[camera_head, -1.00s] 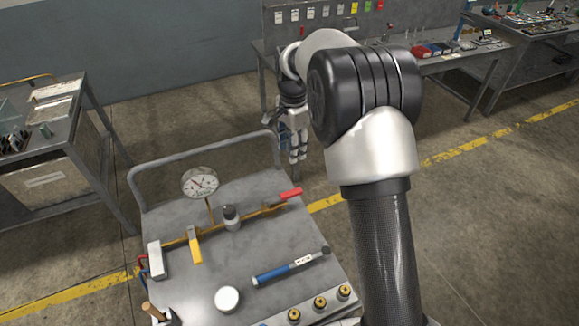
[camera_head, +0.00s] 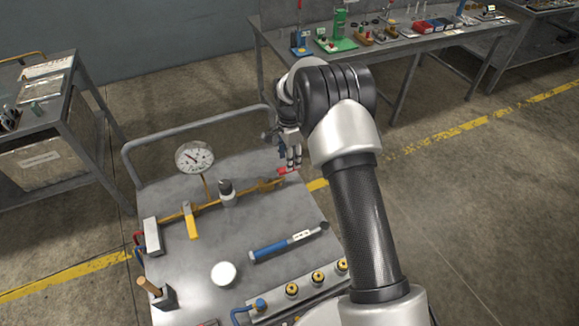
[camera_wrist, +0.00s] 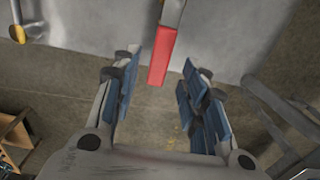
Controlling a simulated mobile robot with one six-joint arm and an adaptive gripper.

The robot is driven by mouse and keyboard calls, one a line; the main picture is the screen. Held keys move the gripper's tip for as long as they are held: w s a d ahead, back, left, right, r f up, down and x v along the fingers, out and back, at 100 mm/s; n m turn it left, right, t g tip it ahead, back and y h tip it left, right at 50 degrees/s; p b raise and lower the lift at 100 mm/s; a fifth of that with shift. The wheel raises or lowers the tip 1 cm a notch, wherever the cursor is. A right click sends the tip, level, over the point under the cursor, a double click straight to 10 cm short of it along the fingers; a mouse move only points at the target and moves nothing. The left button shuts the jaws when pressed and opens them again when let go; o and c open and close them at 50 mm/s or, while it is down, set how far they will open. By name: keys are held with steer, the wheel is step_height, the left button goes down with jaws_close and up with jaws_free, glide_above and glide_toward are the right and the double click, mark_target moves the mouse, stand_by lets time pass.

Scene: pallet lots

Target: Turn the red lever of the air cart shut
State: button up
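The air cart (camera_head: 190,283) stands in front of me with a brass pipe and a round gauge (camera_head: 195,158) on its top. The red lever (camera_head: 284,171) is at the right end of the pipe, near the cart's back right edge. In the wrist view the red lever (camera_wrist: 162,57) points down the picture, its end in line with the gap between my fingers. My gripper (camera_head: 291,162) is at the lever's end in the head view; its fingers (camera_wrist: 160,88) are apart on either side of the gap. The head view shows the fingers covering part of the lever.
A yellow lever (camera_head: 190,221) sits further left on the pipe. A blue-handled tool (camera_head: 288,243), a white round lid (camera_head: 223,274) and brass fittings (camera_head: 291,290) lie on the cart. The cart's rail (camera_head: 195,137) runs behind. A workbench (camera_head: 385,58) stands at the back.

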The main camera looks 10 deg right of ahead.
mark_target(281, 173)
steer(key=shift+f+b, duration=0.3)
steer(key=shift+f, duration=1.55)
steer(key=shift+c, duration=0.4)
jaws_close()
